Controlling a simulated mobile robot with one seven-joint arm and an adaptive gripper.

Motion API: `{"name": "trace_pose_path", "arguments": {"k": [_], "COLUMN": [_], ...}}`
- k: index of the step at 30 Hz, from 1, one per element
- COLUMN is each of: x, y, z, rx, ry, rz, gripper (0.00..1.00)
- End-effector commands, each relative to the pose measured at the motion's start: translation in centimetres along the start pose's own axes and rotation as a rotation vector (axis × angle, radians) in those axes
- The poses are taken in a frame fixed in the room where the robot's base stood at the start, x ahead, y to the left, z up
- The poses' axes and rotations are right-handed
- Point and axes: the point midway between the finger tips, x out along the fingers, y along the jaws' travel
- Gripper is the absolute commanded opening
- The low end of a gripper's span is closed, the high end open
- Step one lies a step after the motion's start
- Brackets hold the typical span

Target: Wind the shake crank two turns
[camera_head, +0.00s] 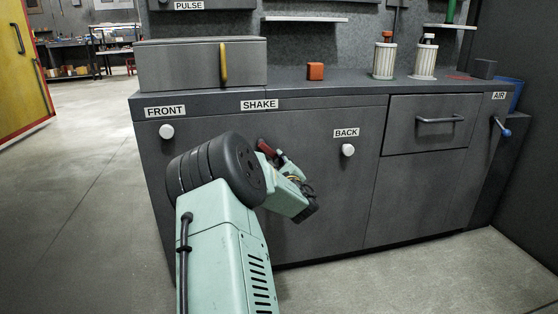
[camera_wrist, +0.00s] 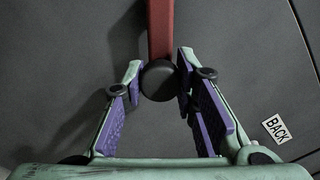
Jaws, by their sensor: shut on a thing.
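The shake crank has a red arm (camera_wrist: 160,28) and a round dark knob (camera_wrist: 158,81) at its lower end in the wrist view. My gripper (camera_wrist: 161,72) has its two purple-padded fingers on either side of the knob, closed on it. In the head view a bit of the crank's red arm (camera_head: 264,146) shows below the SHAKE label (camera_head: 259,105), on the cabinet front. My gripper (camera_head: 275,157) is there beside it. My own arm hides much of the crank and its pivot in the head view.
White knobs sit near the FRONT label (camera_head: 166,131) and the BACK label (camera_head: 347,150). A drawer handle (camera_head: 440,120) and a blue-tipped AIR lever (camera_head: 505,131) are to the right. The worktop holds a grey lidded box (camera_head: 190,68), an orange block (camera_head: 315,71) and two filter canisters (camera_head: 384,60).

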Motion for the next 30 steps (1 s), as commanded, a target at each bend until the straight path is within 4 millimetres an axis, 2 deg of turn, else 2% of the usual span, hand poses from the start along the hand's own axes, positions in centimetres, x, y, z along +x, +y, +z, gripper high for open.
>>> {"name": "trace_pose_path", "arguments": {"k": [1, 8, 9, 17, 30], "x": [-0.32, -0.32, -0.32, -0.14, -0.02], "y": [0.05, 0.04, 0.03, 0.01, 0.17], "z": [-1.05, -1.06, -1.05, -0.48, -0.36], "rx": [0.0, -0.001, -0.001, -0.001, -0.034], "ry": [0.021, 0.021, 0.021, 0.01, 0.003], "rz": [0.001, 0.001, 0.001, 0.0, 0.001], "gripper": [0.0, 0.0, 0.29, 0.46, 0.47]}}
